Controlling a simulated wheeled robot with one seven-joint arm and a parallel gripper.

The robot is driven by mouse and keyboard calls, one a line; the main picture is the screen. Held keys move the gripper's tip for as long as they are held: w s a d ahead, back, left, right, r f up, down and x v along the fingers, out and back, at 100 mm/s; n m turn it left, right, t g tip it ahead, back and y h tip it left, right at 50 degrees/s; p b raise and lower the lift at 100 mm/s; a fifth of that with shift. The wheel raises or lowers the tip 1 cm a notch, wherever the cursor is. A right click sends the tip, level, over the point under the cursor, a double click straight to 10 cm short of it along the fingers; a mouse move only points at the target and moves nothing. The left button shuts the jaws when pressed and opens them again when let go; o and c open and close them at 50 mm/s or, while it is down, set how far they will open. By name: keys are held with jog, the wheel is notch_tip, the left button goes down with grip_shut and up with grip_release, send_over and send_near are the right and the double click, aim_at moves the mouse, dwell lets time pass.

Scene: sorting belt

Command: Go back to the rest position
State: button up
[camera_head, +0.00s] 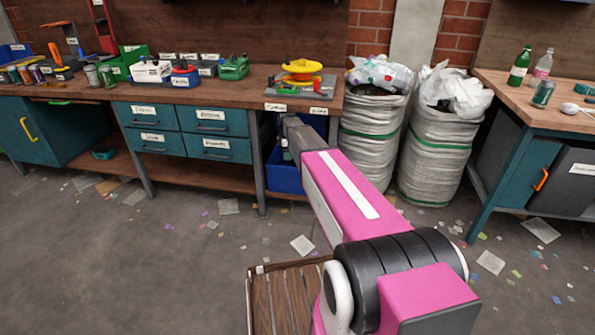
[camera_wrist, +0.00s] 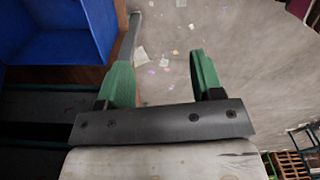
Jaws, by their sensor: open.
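My gripper (camera_wrist: 163,82) shows in the wrist view with its two green fingers spread apart and nothing between them. Grey floor with scattered scraps lies beyond the fingers. In the head view my pink and black arm reaches forward from the lower right toward the workbench (camera_head: 215,92). Its far end is near the right bench leg, and the gripper itself is hidden there. A blue bin (camera_head: 287,177) sits under the bench beside the arm's end. A blue bin also fills the upper left of the wrist view (camera_wrist: 55,45).
Two full sacks (camera_head: 372,135) stand right of the bench. A second table (camera_head: 550,105) with bottles and a can is at the right. A wooden slatted crate (camera_head: 262,300) is low in front, beside my arm. The floor at left is open, with paper scraps.

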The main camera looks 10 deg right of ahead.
jog(key=s+d+m, duration=0.1)
jog(key=s+m, duration=1.5)
jog(key=s, duration=2)
jog(key=shift+s+d+r, duration=0.15)
jog(key=shift+d+r, duration=0.15)
jog(key=shift+r, duration=0.1)
